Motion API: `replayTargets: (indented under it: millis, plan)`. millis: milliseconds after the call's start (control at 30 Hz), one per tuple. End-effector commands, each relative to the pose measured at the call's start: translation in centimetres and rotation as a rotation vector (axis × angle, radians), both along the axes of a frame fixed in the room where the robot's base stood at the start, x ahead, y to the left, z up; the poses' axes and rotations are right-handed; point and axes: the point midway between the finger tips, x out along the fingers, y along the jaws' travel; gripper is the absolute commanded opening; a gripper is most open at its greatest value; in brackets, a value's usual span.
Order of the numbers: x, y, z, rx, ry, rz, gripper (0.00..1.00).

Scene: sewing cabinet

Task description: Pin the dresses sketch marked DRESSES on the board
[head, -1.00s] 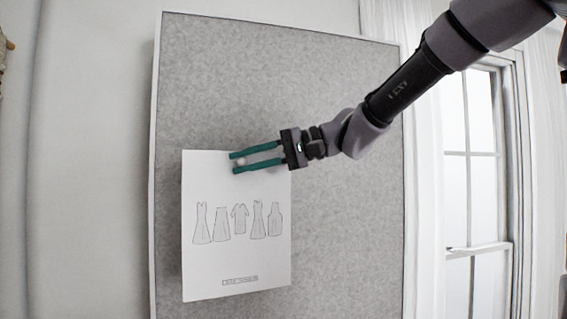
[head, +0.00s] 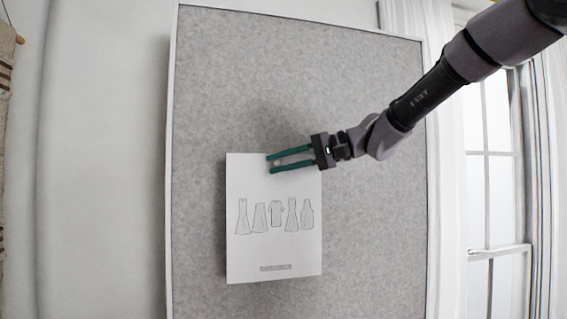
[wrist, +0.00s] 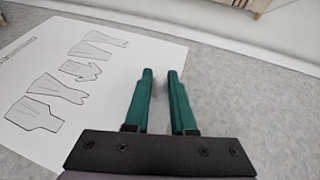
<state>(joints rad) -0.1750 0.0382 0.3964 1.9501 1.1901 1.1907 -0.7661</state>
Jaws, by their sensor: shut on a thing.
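The dresses sketch (head: 274,252) is an upright white sheet with several line-drawn garments and a small label box near its bottom; the label is too small to read. My gripper (head: 271,164) reaches in from the right, its green fingers crossing the sheet near its top edge. It is shut on the sketch at a small pale knob, with a gap showing between the fingers. The sheet is in front of the grey board (head: 370,220); I cannot tell whether it touches. The wrist view shows the sketch (wrist: 130,75) left of the fingers (wrist: 160,75).
The board has a pale frame and bare grey surface around the sheet. A window (head: 490,170) is to the right. A woven hanging (head: 8,100) is at the far left edge. No other sheet shows on the board.

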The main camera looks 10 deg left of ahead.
Motion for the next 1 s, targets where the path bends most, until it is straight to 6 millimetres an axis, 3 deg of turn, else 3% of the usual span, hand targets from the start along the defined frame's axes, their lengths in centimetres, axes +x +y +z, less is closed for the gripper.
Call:
replayTargets:
  millis: [600,1000]
  plan:
    - [4.3,2.3,0.0,0.001,0.001,0.001,0.00]
    - [5.5,2.8,0.0,0.001,0.001,0.001,0.00]
